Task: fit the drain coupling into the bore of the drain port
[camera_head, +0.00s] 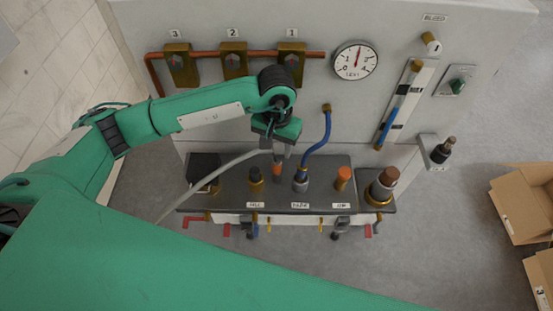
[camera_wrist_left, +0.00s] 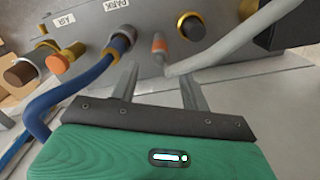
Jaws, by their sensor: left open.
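A grey hose (camera_head: 225,168) ends in a coupling with an orange band (camera_head: 277,169), which also shows in the left wrist view (camera_wrist_left: 159,45). My left gripper (camera_head: 283,150) is open above the shelf, pointing down. In the left wrist view the coupling appears between and just beyond its fingertips (camera_wrist_left: 159,68); I cannot tell whether they touch it. The port that seems to be the drain port, gold-ringed with a dark centre (camera_head: 255,178), stands left of the coupling; it also shows in the wrist view (camera_wrist_left: 190,27). Its label is unreadable. My right gripper is out of view.
A blue hose (camera_head: 326,130) runs to the middle fitting at the PARK label (camera_wrist_left: 117,5). An orange-topped fitting (camera_head: 343,174) and a large brown-topped one (camera_head: 384,182) stand to the right. A gauge (camera_head: 354,60) and copper pipe are behind. Cardboard boxes (camera_head: 520,205) lie far right.

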